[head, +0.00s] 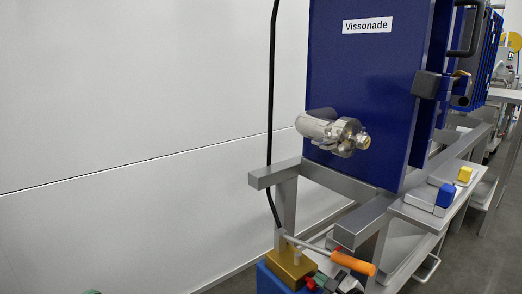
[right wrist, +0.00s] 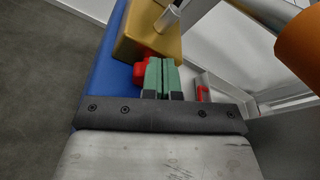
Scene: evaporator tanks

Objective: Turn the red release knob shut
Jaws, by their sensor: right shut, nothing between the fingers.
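The red knob (right wrist: 142,69) sits on the side of a blue box (right wrist: 95,84), by a gold block (right wrist: 150,38). In the head view the red knob (head: 310,284) shows small at the bottom, partly hidden. My right gripper (right wrist: 162,66) has its green fingers together with nothing held between them. Their tips are over or against the knob and cover part of it; I cannot tell if they touch. The right gripper (head: 321,280) also shows in the head view, right beside the knob. A green tip, seemingly of my left gripper (head: 91,292), shows at the bottom edge.
A lever with an orange handle (head: 352,263) extends from the gold block, just above my right gripper. A grey frame (head: 275,174) carries a blue panel (head: 365,80) and a silver fitting (head: 335,132). A small red part (right wrist: 203,94) lies right of the fingers.

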